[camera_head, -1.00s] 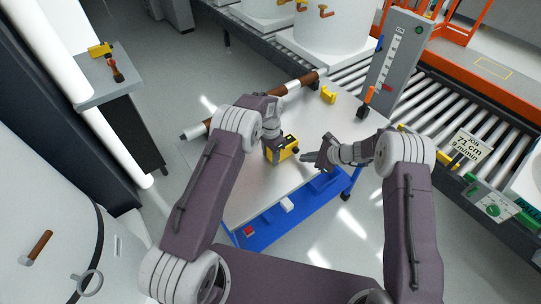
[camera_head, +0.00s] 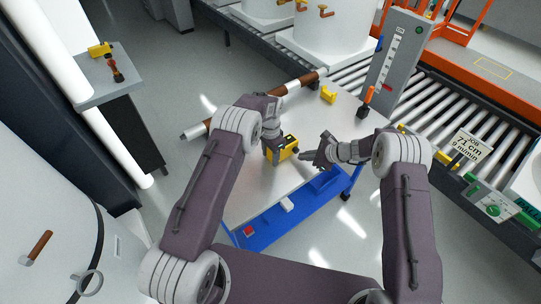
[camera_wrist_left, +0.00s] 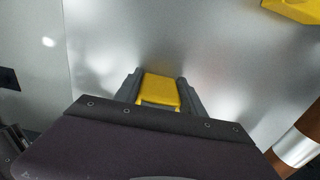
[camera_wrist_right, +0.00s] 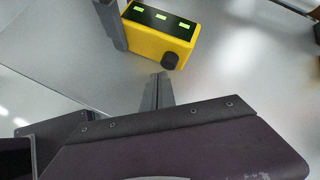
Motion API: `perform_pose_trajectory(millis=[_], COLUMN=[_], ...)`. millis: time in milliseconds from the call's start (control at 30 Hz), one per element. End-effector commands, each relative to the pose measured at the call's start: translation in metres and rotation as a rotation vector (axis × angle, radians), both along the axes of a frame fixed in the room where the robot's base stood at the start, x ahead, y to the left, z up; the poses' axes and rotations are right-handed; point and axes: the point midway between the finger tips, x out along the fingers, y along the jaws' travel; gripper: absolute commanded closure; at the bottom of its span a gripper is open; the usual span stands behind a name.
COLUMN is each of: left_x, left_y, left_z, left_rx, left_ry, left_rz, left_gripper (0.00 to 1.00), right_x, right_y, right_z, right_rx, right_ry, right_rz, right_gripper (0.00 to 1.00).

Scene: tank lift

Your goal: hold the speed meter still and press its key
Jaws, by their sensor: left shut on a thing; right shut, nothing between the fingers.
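The speed meter is a yellow box (camera_head: 283,150) on the grey cart top, near the middle of the head view. In the right wrist view the meter (camera_wrist_right: 160,36) shows a dark face with green lit marks and a round black knob or key at its near corner. My left gripper (camera_head: 273,155) is shut on the meter; in the left wrist view its fingers (camera_wrist_left: 158,92) flank the yellow body. My right gripper (camera_head: 304,156) is shut and empty. Its closed fingertips (camera_wrist_right: 158,78) are just short of the black round part, apart from it.
The cart top (camera_head: 240,195) is mostly clear, with a blue front edge (camera_head: 285,213). A yellow piece (camera_head: 328,95) lies farther back, near a brown and white pipe (camera_head: 290,88). A grey gauge panel (camera_head: 398,60) stands beside the roller conveyor at right.

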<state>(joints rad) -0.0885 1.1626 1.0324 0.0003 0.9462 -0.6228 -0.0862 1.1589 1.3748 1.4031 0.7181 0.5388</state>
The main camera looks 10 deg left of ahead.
Motion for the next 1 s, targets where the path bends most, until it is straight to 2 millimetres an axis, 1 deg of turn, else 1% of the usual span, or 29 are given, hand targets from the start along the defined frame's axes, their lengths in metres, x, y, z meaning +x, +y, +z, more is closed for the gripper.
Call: perform_pose_trajectory(millis=[1000], left_x=[0.0003], left_y=[-0.0001], left_z=[0.0004], left_rx=[-0.001], left_ry=[-0.001], left_rz=[0.0], left_gripper=[1.0], right_x=[0.0058], right_y=[0.007], right_z=[0.0004], right_rx=[-0.001], right_ry=[-0.002], right_rz=[0.002], right_gripper=[1.0])
